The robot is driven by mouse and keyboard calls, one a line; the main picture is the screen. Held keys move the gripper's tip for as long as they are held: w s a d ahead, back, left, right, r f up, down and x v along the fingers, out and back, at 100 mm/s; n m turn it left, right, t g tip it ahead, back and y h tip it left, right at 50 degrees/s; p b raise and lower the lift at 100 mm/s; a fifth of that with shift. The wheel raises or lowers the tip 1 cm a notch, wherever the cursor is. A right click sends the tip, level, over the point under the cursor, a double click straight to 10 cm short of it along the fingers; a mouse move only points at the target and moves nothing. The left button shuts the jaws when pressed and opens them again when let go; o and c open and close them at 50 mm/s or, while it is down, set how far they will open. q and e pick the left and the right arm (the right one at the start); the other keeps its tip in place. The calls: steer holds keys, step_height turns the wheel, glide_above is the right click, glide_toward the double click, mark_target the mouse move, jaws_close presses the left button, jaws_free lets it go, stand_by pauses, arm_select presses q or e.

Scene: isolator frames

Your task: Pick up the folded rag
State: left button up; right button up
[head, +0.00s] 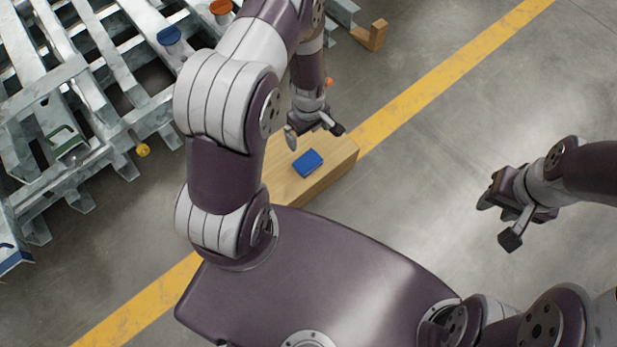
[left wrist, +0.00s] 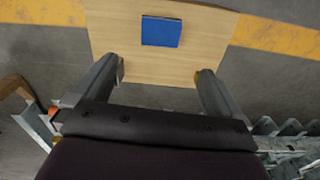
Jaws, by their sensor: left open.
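The folded rag (head: 308,163) is a small blue flat block lying on a light wooden surface (head: 327,185). It also shows in the left wrist view (left wrist: 161,31), on the same wooden top (left wrist: 160,70), beyond my fingers. My left gripper (head: 315,134) is above the far part of the wooden surface, close to the rag but apart from it. Its two fingers (left wrist: 160,75) are spread with nothing between them. My right gripper (head: 502,222) hangs over bare floor at the right, well away from the rag. Its fingers are apart and nothing shows between them.
A galvanized metal frame stack (head: 60,75) fills the upper left, with blue, orange and yellow caps. A yellow floor line (head: 450,70) passes under the wooden piece. A small wooden block (head: 377,36) shows at the top. The grey floor at the right is clear.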

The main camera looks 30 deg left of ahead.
arm_select(q)
steer(key=b, duration=0.6)
glide_above(307, 161)
steer(key=shift+n, duration=0.4)
step_height(307, 161, down, 12)
steer(key=shift+s+d+f, duration=0.1)
step_height(307, 161, down, 6)
steer(key=b, duration=0.4)
steer(key=shift+r, duration=0.45)
steer(key=c, duration=0.7)
arm_select(e)
step_height(307, 161, down, 12)
